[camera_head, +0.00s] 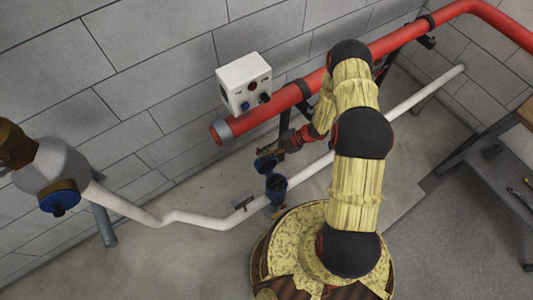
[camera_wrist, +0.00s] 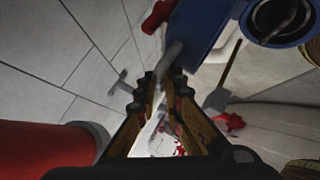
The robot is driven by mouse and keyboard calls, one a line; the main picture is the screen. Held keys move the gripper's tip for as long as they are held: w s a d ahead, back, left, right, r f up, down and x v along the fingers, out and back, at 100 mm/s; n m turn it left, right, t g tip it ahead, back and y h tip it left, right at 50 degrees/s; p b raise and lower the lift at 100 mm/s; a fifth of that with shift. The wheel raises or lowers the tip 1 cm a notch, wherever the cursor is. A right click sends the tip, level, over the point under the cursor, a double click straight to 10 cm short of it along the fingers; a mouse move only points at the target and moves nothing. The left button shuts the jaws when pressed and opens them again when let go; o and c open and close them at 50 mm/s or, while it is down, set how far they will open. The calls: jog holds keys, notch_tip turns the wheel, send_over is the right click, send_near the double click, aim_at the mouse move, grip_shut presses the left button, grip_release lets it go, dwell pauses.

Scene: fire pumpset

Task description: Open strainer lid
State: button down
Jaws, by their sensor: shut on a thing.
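The strainer (camera_head: 275,187) is a small blue body on the white pipe. In the wrist view its round blue rim (camera_wrist: 250,30) is at the top right, with a dark opening showing inside. The strainer lid (camera_head: 266,161) stands swung up and away from that opening, on its far side in the head view. In the wrist view the blue lid (camera_wrist: 203,25) is at the top, with a grey handle rod reaching down from it. My gripper (camera_wrist: 160,85) is shut on this handle; it also shows in the head view (camera_head: 284,146), beside the lid.
A thick red pipe (camera_head: 375,50) runs above and behind, close to my arm. A white control box (camera_head: 243,82) is on the wall side. The white pipe (camera_head: 400,105) passes through the strainer. A large valve (camera_head: 58,170) is at the left, and a table (camera_head: 500,185) at the right.

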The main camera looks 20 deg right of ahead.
jog(key=shift+s+a+f, duration=0.1)
jog(key=shift+s, duration=0.1)
jog(key=c, duration=2)
grip_release()
jog(key=shift+o, duration=0.2)
jog(key=shift+w, duration=0.1)
jog(key=v, duration=1.2)
